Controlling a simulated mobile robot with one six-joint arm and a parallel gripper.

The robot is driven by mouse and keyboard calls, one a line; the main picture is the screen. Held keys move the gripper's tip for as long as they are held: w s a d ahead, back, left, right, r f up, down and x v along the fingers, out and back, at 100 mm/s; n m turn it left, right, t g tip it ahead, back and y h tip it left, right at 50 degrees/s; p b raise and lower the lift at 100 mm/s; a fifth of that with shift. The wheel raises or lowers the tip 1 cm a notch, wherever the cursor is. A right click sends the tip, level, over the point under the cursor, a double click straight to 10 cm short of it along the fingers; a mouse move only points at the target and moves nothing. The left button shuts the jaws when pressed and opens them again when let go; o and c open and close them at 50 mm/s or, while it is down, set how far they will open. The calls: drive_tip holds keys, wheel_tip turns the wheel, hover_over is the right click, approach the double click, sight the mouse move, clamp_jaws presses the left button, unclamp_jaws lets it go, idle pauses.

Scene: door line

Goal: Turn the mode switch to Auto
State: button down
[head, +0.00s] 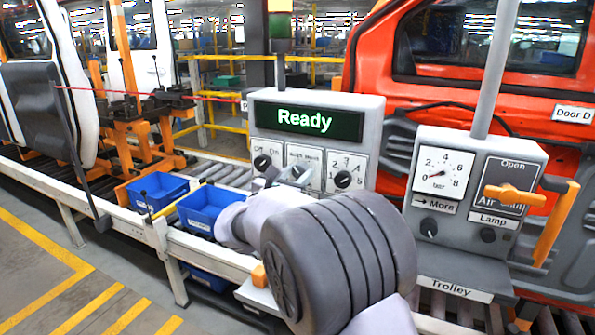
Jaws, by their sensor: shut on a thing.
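The grey control box (375,108) carries a lit screen (307,119) reading "Ready". Below the screen are three white plates. The left plate has a black knob (262,162), and the right plate has a numbered black knob (343,179). The middle plate (304,154) has small lettering that I cannot read clearly. My gripper (298,175) is at the middle plate, shut on the switch there, which looks to be the mode switch. My gripper and arm hide the switch, so its pointing direction cannot be seen.
The grey Trolley box (460,262) with a gauge, small knobs and orange handle stands to the right, before the orange car door (440,50). Blue bins (205,207) sit on the roller line at left. Open floor with yellow lines lies at lower left.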

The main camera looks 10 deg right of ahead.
drive_tip(key=shift+n, duration=0.3)
idle(0.4)
drive_tip(key=c, duration=0.9)
unclamp_jaws()
drive_tip(key=p+v, duration=0.1)
drive_tip(key=v, duration=1.6)
drive_tip(key=shift+s+p, duration=0.15)
drive_tip(key=shift+p, duration=0.25)
